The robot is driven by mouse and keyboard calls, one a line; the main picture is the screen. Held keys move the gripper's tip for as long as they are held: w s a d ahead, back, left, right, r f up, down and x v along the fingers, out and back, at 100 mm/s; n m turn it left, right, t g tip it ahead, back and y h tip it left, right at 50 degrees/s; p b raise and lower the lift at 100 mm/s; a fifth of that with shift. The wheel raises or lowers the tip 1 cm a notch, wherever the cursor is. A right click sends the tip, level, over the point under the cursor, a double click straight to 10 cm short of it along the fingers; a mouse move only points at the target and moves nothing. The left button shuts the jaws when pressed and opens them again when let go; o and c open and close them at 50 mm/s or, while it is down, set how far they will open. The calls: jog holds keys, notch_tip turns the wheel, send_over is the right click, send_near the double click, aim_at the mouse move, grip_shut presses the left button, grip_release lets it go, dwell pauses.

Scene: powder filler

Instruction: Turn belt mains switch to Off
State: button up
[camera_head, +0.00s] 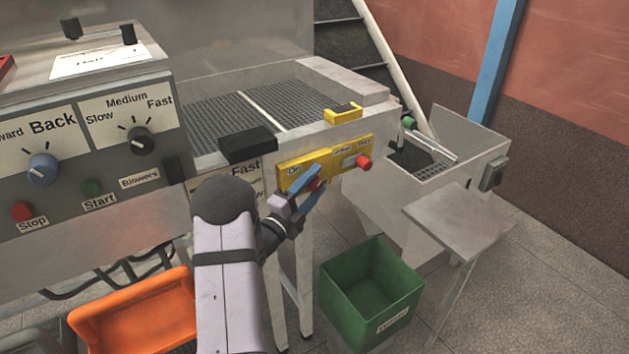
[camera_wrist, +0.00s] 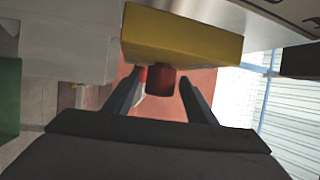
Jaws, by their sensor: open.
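The yellow switch panel (camera_head: 345,153) is on the front of the metal machine, with an "On" label at its left end and a red knob (camera_head: 364,162) at its right. My gripper (camera_head: 311,182) is at the left part of this panel, its blue fingers partly covering a red switch there. In the wrist view, the yellow panel (camera_wrist: 180,40) is just above my fingers. A dark red switch knob (camera_wrist: 160,80) sits between the two open fingers (camera_wrist: 160,88), apart from the right one; contact with the left one is unclear. The switch's exact setting is hidden.
A grey control box with a blue knob (camera_head: 42,168) and a black knob (camera_head: 140,140) stands at left. A green bin (camera_head: 370,290) and an orange crate (camera_head: 135,315) are below. A metal side table (camera_head: 460,220) stands at right.

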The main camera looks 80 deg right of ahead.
jog(key=shift+s+d, duration=0.1)
jog(key=shift+d, duration=0.05)
jog(key=shift+c, duration=0.2)
jog(key=c, duration=1)
